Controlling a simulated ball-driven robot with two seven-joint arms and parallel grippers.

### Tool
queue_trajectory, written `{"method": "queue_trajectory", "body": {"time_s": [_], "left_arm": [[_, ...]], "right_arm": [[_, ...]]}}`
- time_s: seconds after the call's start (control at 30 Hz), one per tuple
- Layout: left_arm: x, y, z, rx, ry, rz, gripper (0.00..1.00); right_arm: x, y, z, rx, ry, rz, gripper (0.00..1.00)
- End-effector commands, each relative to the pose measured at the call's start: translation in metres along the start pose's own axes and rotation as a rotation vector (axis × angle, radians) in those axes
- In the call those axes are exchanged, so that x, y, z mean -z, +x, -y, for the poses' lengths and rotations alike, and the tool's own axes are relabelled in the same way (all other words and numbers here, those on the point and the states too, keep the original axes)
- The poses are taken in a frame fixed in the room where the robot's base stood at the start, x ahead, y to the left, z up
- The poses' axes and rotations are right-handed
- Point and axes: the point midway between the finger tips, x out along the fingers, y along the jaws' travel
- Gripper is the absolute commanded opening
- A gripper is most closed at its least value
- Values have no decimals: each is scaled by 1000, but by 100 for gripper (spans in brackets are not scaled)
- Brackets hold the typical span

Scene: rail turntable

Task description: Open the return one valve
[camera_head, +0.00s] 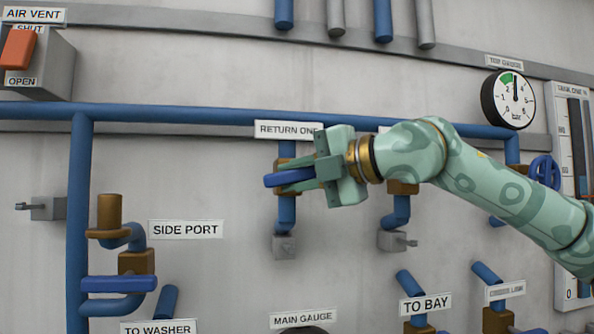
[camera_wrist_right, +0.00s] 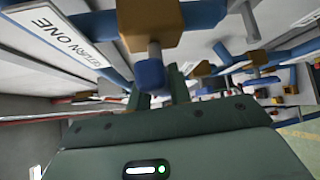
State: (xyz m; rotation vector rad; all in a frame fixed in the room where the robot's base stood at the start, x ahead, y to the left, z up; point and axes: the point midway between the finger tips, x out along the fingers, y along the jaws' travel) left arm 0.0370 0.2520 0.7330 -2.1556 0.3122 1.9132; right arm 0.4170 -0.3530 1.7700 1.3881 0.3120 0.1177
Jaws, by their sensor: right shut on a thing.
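The return one valve sits under its white "RETURN ONE" label (camera_head: 286,130) on a short vertical blue pipe (camera_head: 286,212). Its blue lever handle (camera_head: 279,180) lies about level, across the pipe. My right gripper (camera_head: 306,176) comes from the right and is shut on this handle; the handle's left end sticks out past the fingers. The brown valve body is mostly hidden behind the gripper in the head view. In the right wrist view the brown body (camera_wrist_right: 150,20) and the blue handle (camera_wrist_right: 150,74) show just ahead of my fingers (camera_wrist_right: 160,98). My left gripper is not in view.
A blue main pipe (camera_head: 200,114) runs above the valve. A neighbouring valve (camera_head: 403,187) is partly behind my right arm. The side port valve with a blue handle (camera_head: 118,284) is at left, a round gauge (camera_head: 508,99) at upper right.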

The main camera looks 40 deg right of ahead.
Motion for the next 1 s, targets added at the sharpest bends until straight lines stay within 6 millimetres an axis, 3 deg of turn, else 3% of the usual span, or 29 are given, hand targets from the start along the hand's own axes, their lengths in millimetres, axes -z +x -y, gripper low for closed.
{"method": "queue_trajectory", "body": {"time_s": [1.0], "left_arm": [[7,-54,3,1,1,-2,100]], "right_arm": [[0,0,0,670,-662,-3,0]]}}
